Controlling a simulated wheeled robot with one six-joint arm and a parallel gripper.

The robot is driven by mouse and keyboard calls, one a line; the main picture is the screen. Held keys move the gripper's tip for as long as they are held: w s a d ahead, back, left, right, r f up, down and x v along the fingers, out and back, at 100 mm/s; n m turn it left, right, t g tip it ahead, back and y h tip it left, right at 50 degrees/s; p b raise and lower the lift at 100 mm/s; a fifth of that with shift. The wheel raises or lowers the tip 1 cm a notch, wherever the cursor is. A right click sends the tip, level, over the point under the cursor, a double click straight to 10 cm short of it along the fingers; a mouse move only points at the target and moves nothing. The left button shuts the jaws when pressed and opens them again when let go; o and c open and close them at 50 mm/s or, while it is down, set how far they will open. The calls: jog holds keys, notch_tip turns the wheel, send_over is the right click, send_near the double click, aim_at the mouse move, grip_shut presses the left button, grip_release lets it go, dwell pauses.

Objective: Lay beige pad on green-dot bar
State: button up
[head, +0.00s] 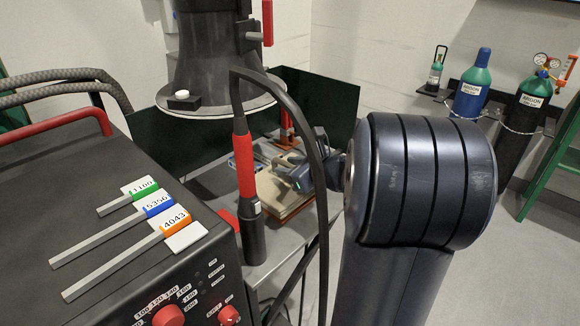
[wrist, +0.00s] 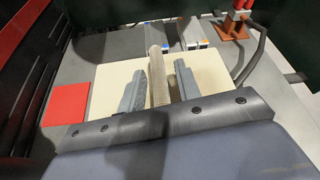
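A tan, textured long piece (wrist: 160,78), which looks like the beige pad, lies between the fingers of my gripper (wrist: 160,85) in the wrist view. Narrow gaps show on both sides of it, so the fingers look open around it. In the head view my gripper (head: 300,178) is low over the table, partly behind a black cable, and the tan piece cannot be made out. A green dot is not clear there.
A cream board (wrist: 216,85) lies under my gripper on the grey table, with a red square (wrist: 65,104) to its left. A brown-red stand (wrist: 234,27) is behind at right. A black-and-red torch (head: 246,180) and its cable stand near. Labelled rods (head: 128,262) lie on the machine.

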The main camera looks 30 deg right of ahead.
jog(key=shift+o, duration=0.3)
jog(key=shift+r, duration=0.15)
jog(key=shift+r+p, duration=0.25)
jog(key=shift+p, duration=0.15)
jog(key=p+v, duration=0.1)
jog(key=v, duration=1.1)
